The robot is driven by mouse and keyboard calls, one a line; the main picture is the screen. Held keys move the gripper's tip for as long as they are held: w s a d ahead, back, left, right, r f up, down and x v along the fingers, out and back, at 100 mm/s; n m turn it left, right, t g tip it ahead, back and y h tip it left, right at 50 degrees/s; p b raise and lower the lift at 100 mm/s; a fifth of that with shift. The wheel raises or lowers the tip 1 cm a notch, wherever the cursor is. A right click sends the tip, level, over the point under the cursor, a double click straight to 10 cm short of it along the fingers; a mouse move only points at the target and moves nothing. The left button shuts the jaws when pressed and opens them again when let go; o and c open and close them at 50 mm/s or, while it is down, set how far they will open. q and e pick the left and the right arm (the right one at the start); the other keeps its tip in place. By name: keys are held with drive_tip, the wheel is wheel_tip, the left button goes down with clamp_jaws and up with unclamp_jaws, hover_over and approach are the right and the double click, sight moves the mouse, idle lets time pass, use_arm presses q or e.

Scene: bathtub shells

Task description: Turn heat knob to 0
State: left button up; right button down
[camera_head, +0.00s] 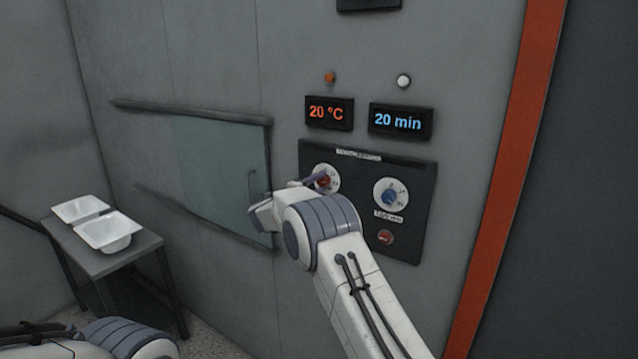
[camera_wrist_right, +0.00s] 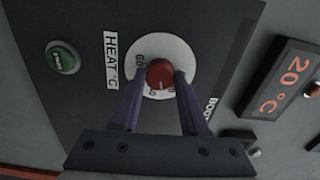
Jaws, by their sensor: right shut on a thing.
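The red heat knob (camera_head: 323,182) sits on a white dial on the black control panel (camera_head: 412,238). In the right wrist view the knob (camera_wrist_right: 159,74) is between the fingertips, beside the "HEAT °C" label (camera_wrist_right: 113,58). The display above (camera_head: 329,113) reads 20 °C in red. It also shows in the right wrist view (camera_wrist_right: 284,82). Part of the dial's scale is hidden. My left gripper is not in view.
A blue knob (camera_head: 390,194) and a small red button (camera_head: 386,237) are right of the heat knob. A second display (camera_head: 401,121) reads 20 min. A sliding glass window (camera_head: 215,165) is at left. White tub shells (camera_head: 108,231) lie on a small table (camera_head: 100,268).

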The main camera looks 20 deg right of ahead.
drive_tip(key=n+p, duration=0.1)
drive_tip(key=n, duration=0.2)
drive_tip(key=shift+n, duration=0.4)
drive_tip(key=n+p, duration=0.2)
drive_tip(key=n, duration=0.2)
drive_tip(key=shift+n+p, duration=0.3)
drive_tip(key=shift+p, duration=0.05)
drive_tip(key=n+p, duration=0.2)
drive_tip(key=n, duration=0.2)
drive_tip(key=shift+f+n+p, duration=0.15)
drive_tip(key=shift+n+p, duration=0.3)
drive_tip(key=shift+n, duration=0.75)
drive_tip(key=shift+c, duration=2.1)
unclamp_jaws()
drive_tip(key=shift+a, duration=0.1)
